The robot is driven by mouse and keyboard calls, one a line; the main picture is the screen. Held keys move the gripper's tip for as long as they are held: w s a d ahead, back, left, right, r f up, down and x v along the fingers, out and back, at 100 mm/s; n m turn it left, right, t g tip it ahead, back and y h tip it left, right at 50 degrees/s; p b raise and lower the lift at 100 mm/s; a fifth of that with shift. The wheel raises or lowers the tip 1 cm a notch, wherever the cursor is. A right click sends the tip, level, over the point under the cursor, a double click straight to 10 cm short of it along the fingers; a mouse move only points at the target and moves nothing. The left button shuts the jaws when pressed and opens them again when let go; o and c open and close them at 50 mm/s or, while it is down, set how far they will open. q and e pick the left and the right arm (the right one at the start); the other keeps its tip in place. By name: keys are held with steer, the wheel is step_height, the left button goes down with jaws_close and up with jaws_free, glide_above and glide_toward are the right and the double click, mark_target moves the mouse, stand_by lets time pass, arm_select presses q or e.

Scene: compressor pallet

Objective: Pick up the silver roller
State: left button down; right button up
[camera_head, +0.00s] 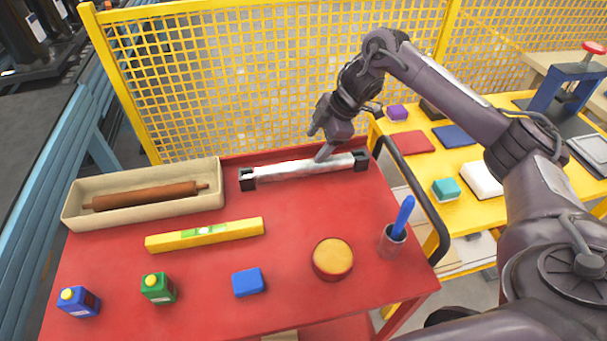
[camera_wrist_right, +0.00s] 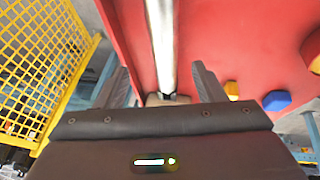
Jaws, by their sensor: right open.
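The silver roller (camera_head: 290,170) lies at the back of the red table, with its ends in two dark holders (camera_head: 247,179) and (camera_head: 361,160). My right gripper (camera_head: 324,153) is over the roller, right of its middle, pointing down. In the right wrist view the roller (camera_wrist_right: 161,45) runs between the two spread fingers (camera_wrist_right: 160,85), which are open and apart from it. Whether the fingertips reach down to the roller's height I cannot tell. My left gripper is not in view.
On the red table (camera_head: 200,270) are a beige tray (camera_head: 75,215) with a brown rolling pin (camera_head: 145,195), a yellow level (camera_head: 205,234), small bottles, a blue block (camera_head: 248,282), a round yellow-topped piece (camera_head: 333,258) and a cup (camera_head: 391,240). Yellow mesh fencing (camera_head: 220,90) stands close behind.

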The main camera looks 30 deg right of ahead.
mark_target(307, 162)
steer(key=shift+f+b, duration=0.35)
steer(key=shift+f, duration=0.35)
steer(key=shift+w+a+f, duration=0.15)
steer(key=shift+a+f, duration=0.1)
steer(key=shift+f, duration=0.25)
steer(key=x, duration=0.2)
steer(key=p+x, duration=0.1)
steer(key=x, duration=0.2)
steer(key=shift+f, duration=0.25)
steer(key=shift+a+f+p, duration=0.15)
steer(key=shift+f+p, duration=0.15)
steer(key=shift+f, duration=0.25)
jaws_close()
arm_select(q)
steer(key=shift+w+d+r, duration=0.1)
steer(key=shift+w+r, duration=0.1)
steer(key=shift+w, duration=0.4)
arm_select(e)
steer(key=shift+r, duration=0.1)
